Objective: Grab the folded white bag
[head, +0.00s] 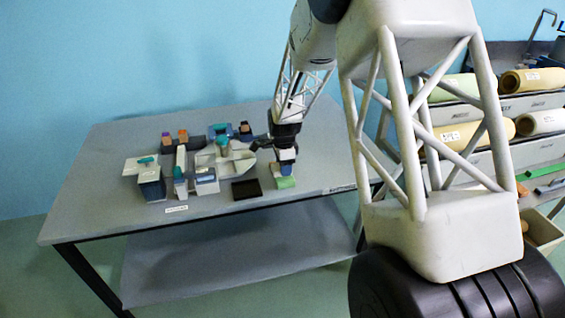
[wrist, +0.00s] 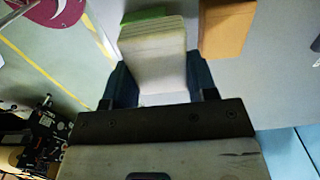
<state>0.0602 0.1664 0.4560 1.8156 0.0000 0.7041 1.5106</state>
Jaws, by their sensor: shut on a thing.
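The folded white bag (wrist: 155,68) is a pale, block-like stack with layered folds at its far end. In the wrist view it sits between the two dark blue fingers of my gripper (wrist: 158,85), which is shut on it. In the head view my gripper (head: 286,160) points down over the near right part of the table, just above a green piece (head: 285,183). The bag is mostly hidden there by the fingers. In the wrist view the green piece (wrist: 143,20) shows just beyond the bag. I cannot tell whether the bag touches the table.
A dark flat square (head: 246,189) lies left of my gripper on the grey table (head: 100,215). A brown piece (wrist: 224,28) is beside the bag in the wrist view. Grey holders with several small items fill the table's middle. A rack of paper rolls (head: 532,81) stands at right.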

